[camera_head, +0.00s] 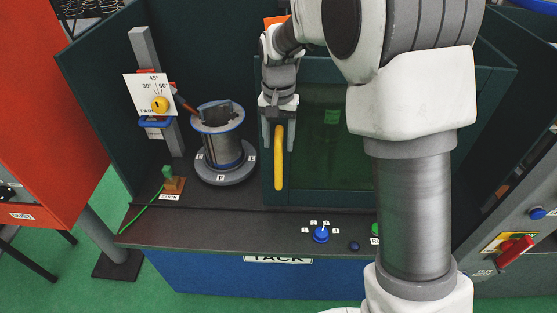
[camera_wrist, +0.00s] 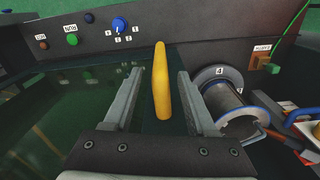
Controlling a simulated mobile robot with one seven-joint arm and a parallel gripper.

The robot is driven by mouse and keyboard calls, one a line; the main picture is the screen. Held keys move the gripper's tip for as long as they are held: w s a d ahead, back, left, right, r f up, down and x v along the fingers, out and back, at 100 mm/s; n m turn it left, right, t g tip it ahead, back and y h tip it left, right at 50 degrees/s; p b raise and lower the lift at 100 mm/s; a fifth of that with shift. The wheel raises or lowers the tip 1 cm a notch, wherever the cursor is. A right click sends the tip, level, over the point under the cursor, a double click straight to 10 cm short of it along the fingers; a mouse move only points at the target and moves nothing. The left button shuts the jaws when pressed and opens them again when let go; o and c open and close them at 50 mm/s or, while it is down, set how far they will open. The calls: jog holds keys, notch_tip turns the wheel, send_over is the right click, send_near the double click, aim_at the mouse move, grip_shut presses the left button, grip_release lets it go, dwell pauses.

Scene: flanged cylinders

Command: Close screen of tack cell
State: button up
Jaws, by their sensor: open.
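The tack cell's screen is a dark green see-through panel (camera_head: 325,165) in a teal frame, standing over the right part of the cell. Its upright yellow handle (camera_head: 278,160) is on the left edge. My gripper (camera_head: 278,135) is at the handle's upper part, pointing down. In the wrist view the handle (camera_wrist: 161,85) stands between the two open fingers of my gripper (camera_wrist: 160,78), with a gap on both sides. The flanged cylinder (camera_head: 222,147) stands upright on a numbered round base, uncovered, left of the screen. It also shows in the wrist view (camera_wrist: 231,103).
A post with an angle card (camera_head: 148,92) and a torch-like tool stands left of the cylinder. An earth clamp block (camera_head: 173,184) sits at the front left. A blue dial (camera_head: 321,234) and buttons are on the front ledge. My arm hides the cell's right part.

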aim_at(279, 161)
notch_tip(279, 161, down, 7)
jog(key=shift+f, duration=0.2)
grip_shut()
dwell(0.3)
dwell(1.2)
